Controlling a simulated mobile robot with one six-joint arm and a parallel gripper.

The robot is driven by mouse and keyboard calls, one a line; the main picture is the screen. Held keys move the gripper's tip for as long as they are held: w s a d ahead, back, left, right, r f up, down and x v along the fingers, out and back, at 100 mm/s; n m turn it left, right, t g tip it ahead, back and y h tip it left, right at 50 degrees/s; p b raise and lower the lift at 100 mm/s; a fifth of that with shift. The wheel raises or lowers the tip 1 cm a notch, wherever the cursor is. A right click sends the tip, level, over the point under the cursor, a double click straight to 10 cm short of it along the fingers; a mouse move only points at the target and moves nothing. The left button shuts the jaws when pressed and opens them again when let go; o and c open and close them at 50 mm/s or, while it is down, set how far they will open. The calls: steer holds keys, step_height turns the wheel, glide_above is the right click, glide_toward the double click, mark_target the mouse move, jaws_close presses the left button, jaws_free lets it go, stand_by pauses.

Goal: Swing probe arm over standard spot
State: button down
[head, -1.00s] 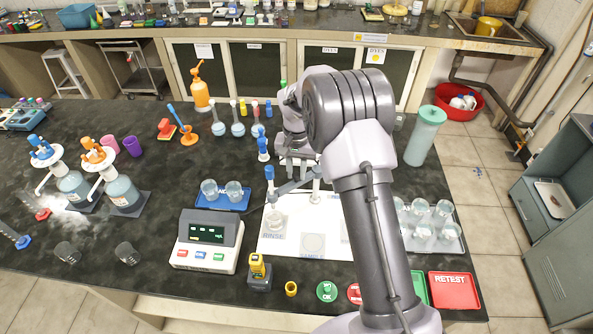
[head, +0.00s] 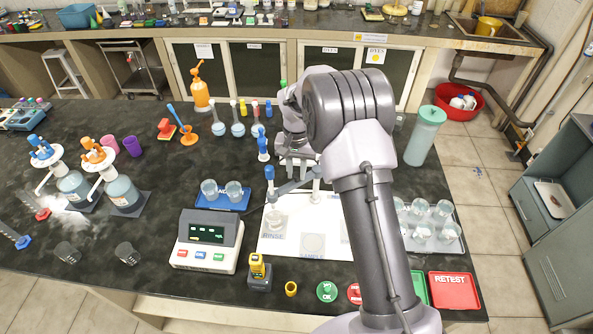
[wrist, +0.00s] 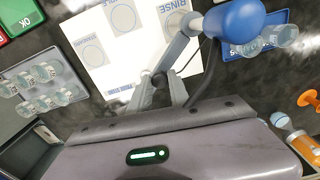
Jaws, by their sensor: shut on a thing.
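The probe arm (head: 292,187) is a grey bar reaching left from a pale post (head: 316,190) on the white mat (head: 290,244). The blue-topped probe (head: 269,176) hangs at its left end, over the RINSE spot (head: 274,233). In the wrist view the bar (wrist: 180,47) ends at the large blue cap (wrist: 236,20). My gripper (wrist: 161,92) is shut on the probe arm near its pivot; the exact contact is partly hidden. The SAMPLE spot (head: 312,243) is empty. The standard spot is mostly hidden by my arm in the head view; a third circle shows in the wrist view (wrist: 93,51).
A meter (head: 207,240) stands left of the mat, and a blue tray with two beakers (head: 222,192) behind it. A tray of several beakers (head: 432,228) is on the right. A green-lidded cylinder (head: 423,137) stands behind that tray.

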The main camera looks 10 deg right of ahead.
steer(key=shift+s, duration=0.1)
steer(key=s+d+n+p, duration=0.1)
steer(key=d+n+p, duration=0.1)
steer(key=d+n, duration=0.4)
steer(key=s+d+n+p, duration=0.2)
steer(key=d+n, duration=0.4)
steer(key=n, duration=0.8)
steer(key=shift+s+p, duration=0.3)
steer(key=shift+p, duration=0.05)
stand_by(0.6)
steer(key=c, duration=1.2)
jaws_free()
